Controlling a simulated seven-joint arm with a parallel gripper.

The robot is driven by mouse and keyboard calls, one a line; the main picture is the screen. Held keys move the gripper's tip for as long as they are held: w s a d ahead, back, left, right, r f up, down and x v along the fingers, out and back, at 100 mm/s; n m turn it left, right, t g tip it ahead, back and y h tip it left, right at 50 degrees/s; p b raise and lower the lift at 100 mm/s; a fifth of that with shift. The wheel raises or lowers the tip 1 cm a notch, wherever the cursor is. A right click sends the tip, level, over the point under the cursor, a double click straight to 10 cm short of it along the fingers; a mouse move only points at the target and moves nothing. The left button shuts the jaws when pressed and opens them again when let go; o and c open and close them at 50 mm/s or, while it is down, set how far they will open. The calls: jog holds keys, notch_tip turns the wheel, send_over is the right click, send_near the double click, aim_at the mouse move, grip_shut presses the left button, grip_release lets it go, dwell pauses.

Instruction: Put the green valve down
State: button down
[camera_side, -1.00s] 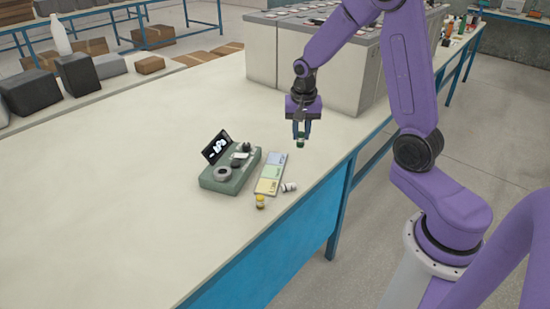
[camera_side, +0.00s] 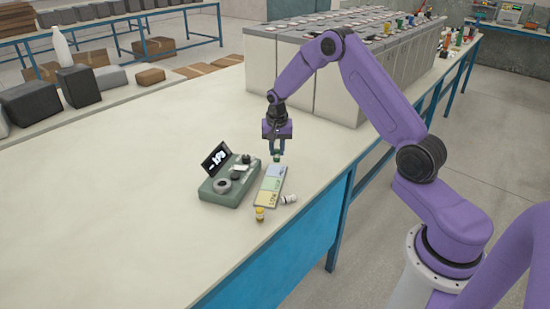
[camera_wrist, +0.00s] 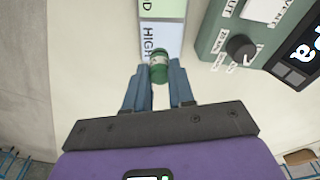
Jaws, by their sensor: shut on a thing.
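The green valve (camera_side: 277,157) is between the fingertips of my gripper (camera_side: 277,151), which is shut on it. In the wrist view the valve (camera_wrist: 158,70) is a small green cylinder with a pale band, held at the finger ends. It hangs over or near the far end of a colour-banded card (camera_side: 270,187). In the wrist view the card's blue band reads "HIGH" (camera_wrist: 160,38) and lies just beyond the valve, with a green band past it. I cannot tell whether the valve touches the card.
A green meter (camera_side: 229,186) with a tilted black display (camera_side: 216,158) stands left of the card. A yellow-topped valve (camera_side: 260,214) and a white valve (camera_side: 289,199) are near the card's front end. Tall grey battery cases (camera_side: 325,75) stand behind.

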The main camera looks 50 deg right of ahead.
aim_at(275, 157)
jog(key=shift+w+d+f, duration=0.1)
jog(key=shift+w+f, duration=0.25)
jog(key=shift+f, duration=0.05)
jog(key=shift+w+f, duration=0.2)
jog(key=shift+f, duration=1.55)
jog(key=shift+f, duration=0.15)
jog(key=c, duration=1)
grip_release()
jog(key=shift+o, duration=0.2)
